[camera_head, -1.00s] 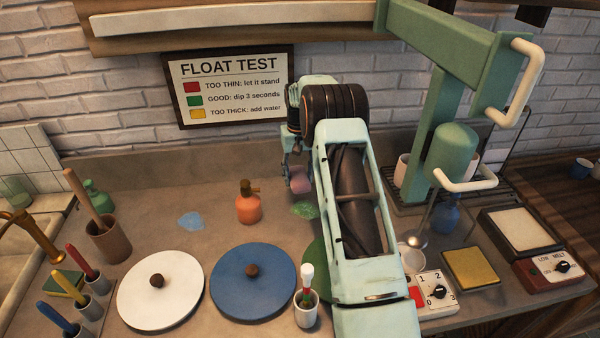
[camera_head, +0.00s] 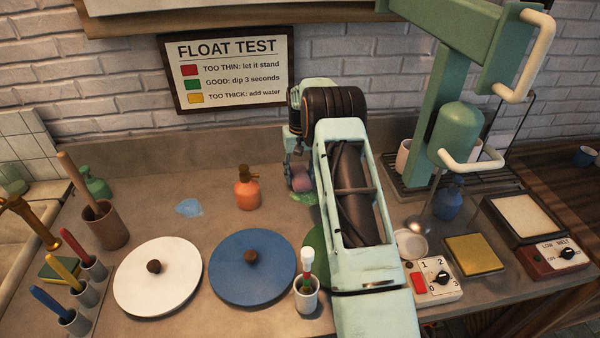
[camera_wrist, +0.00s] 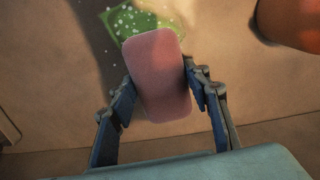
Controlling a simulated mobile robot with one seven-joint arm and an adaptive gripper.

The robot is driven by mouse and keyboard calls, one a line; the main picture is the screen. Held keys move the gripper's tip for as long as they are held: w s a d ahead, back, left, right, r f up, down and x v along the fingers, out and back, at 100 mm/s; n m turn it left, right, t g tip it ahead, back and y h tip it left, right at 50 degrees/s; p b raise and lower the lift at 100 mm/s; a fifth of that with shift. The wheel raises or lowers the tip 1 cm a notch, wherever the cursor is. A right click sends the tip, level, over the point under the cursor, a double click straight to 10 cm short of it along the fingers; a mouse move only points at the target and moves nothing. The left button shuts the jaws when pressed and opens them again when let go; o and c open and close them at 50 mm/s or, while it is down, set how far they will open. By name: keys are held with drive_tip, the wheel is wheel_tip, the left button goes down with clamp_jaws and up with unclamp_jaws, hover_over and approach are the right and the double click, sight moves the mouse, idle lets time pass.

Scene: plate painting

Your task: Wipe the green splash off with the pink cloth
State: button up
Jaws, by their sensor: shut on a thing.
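The pink cloth (camera_wrist: 158,75) is a rounded pad between the two fingers of my gripper (camera_wrist: 160,92), which is shut on it. In the head view the cloth (camera_head: 301,184) shows at the end of my arm, over the green splash (camera_head: 303,197). The green splash with pale specks also shows in the wrist view (camera_wrist: 135,22), partly covered by the cloth. Whether the cloth touches the counter there I cannot tell. My arm hides part of the splash's surroundings in the head view.
An orange pump bottle (camera_head: 247,188) stands just left of the splash. A blue splash (camera_head: 189,208) lies farther left. White (camera_head: 157,297) and blue (camera_head: 252,290) lidded discs and a cup with a brush (camera_head: 307,298) stand in front. A green press (camera_head: 440,120) stands at the right.

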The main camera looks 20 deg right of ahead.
sight(302, 181)
drive_tip(key=shift+f+b, duration=0.7)
drive_tip(key=shift+f, duration=0.35)
idle(0.5)
